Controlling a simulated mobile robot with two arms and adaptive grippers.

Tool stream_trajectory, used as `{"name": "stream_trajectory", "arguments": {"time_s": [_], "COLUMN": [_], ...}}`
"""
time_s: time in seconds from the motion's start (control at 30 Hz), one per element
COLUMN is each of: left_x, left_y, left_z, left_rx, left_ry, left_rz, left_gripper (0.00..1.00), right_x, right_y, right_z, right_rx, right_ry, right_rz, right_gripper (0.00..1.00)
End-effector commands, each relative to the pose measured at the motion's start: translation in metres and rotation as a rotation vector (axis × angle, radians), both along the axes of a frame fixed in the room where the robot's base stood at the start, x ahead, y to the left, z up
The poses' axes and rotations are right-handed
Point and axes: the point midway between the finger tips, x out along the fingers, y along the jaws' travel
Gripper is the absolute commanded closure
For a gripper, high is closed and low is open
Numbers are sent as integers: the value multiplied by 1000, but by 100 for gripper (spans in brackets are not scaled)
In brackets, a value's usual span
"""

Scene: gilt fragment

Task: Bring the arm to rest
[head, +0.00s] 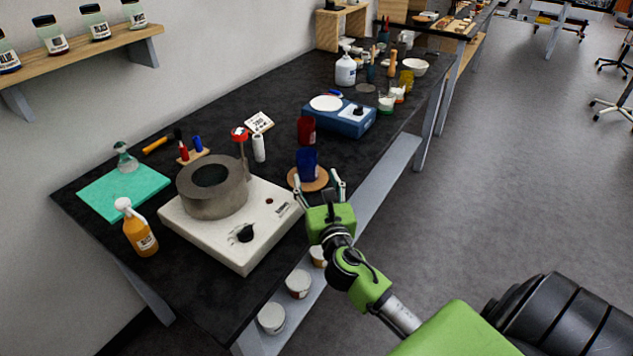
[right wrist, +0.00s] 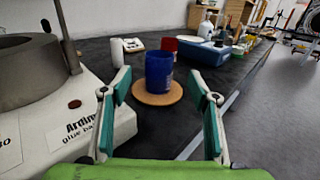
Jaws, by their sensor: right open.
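My right gripper (head: 320,192) reaches over the near right edge of the black workbench in the head view. Its fingers are open, and in the right wrist view the open gripper (right wrist: 165,100) has nothing between its pads. A blue cup (head: 307,164) stands upright on a round cork mat (head: 322,181) just beyond the fingertips. In the right wrist view the blue cup (right wrist: 159,73) shows between and beyond the fingers, apart from them. A red cup (head: 306,130) stands behind the blue one, partly hidden by it in the right wrist view. My left gripper is not in view.
A white hotplate with a grey ring-shaped vessel (head: 212,190) sits left of my right gripper. An orange spray bottle (head: 137,228), a teal mat (head: 110,195) and a blue scale (head: 345,122) are on the bench (head: 285,95). The floor (head: 500,190) to the right is clear.

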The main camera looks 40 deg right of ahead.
Motion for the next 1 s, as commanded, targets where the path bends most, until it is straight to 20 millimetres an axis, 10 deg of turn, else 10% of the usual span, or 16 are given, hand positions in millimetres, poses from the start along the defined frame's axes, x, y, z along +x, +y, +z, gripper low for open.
{"name": "stream_trajectory", "arguments": {"time_s": [0.53, 1.0], "left_x": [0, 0], "left_y": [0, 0], "left_z": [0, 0], "left_rx": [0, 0], "left_ry": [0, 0], "left_rz": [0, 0], "left_gripper": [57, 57], "right_x": [-8, -139], "right_y": [0, 46], "right_z": [-7, -117], "right_rx": [106, 1465], "right_ry": [-11, -154], "right_rz": [-21, -542], "right_gripper": [45, 45]}}
